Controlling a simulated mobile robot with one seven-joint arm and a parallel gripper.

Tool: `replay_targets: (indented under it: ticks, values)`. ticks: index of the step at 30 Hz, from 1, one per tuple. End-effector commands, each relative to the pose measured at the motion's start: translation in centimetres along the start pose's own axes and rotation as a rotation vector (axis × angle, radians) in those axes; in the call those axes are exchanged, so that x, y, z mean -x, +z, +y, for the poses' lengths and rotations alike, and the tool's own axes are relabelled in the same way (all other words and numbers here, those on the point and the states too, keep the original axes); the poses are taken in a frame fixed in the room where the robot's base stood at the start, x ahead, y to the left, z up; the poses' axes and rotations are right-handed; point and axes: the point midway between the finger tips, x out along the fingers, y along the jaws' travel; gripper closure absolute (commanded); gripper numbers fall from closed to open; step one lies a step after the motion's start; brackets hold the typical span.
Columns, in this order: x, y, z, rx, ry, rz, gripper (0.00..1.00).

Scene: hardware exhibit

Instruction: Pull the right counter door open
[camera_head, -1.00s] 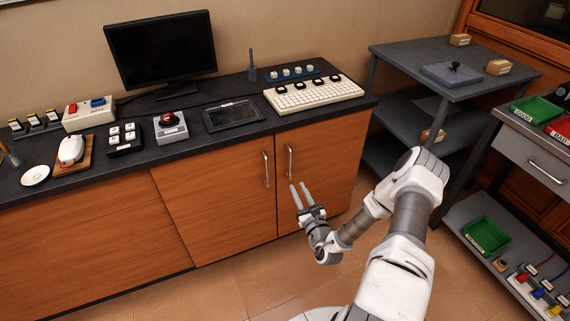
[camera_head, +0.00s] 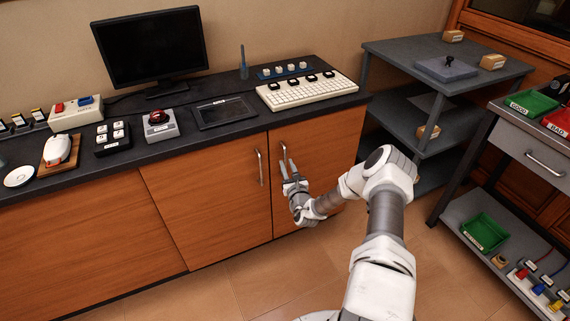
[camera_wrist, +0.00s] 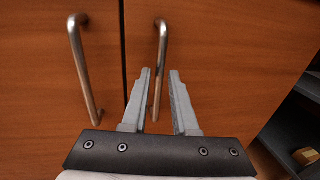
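The right counter door (camera_head: 318,150) is wooden and shut. Its upright metal bar handle (camera_head: 283,155) is near the door's left edge. In the wrist view, this handle (camera_wrist: 162,45) runs down between the two fingers of my gripper (camera_wrist: 160,72), with gaps on both sides. My gripper (camera_head: 287,166) is open and empty at the lower part of the handle. I cannot tell how deep the fingers reach around the bar. The left door (camera_head: 205,200) is shut, with its own handle (camera_wrist: 82,65) left of my fingers.
The dark countertop (camera_head: 235,135) above carries a monitor (camera_head: 150,45), a keyboard (camera_head: 310,92) and several small devices. A grey shelf unit (camera_head: 400,115) stands right of the counter, and a grey drawer bench (camera_head: 510,145) is at far right. Tiled floor (camera_head: 250,280) lies clear before the doors.

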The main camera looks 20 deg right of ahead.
Motion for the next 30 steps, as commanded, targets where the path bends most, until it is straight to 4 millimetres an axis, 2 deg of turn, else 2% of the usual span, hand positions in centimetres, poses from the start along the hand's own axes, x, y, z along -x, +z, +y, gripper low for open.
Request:
replay_targets:
  ticks: [1, 6, 17, 18, 22, 30]
  values:
    - [-0.9, -0.1, 0.1, 0.001, 0.001, -0.003, 0.73]
    - [-2.5, -0.1, 0.0, -0.001, 0.000, -0.001, 0.73]
    - [-3.1, 0.0, 0.1, -0.001, 0.001, 0.000, 0.73]
    - [-3.1, 0.0, 0.1, -0.001, 0.001, 0.000, 0.75]
    - [-3.1, 0.0, 0.1, -0.001, 0.001, 0.000, 0.98]
    - [-3.0, 0.0, 0.0, -0.001, 0.001, 0.000, 1.00]
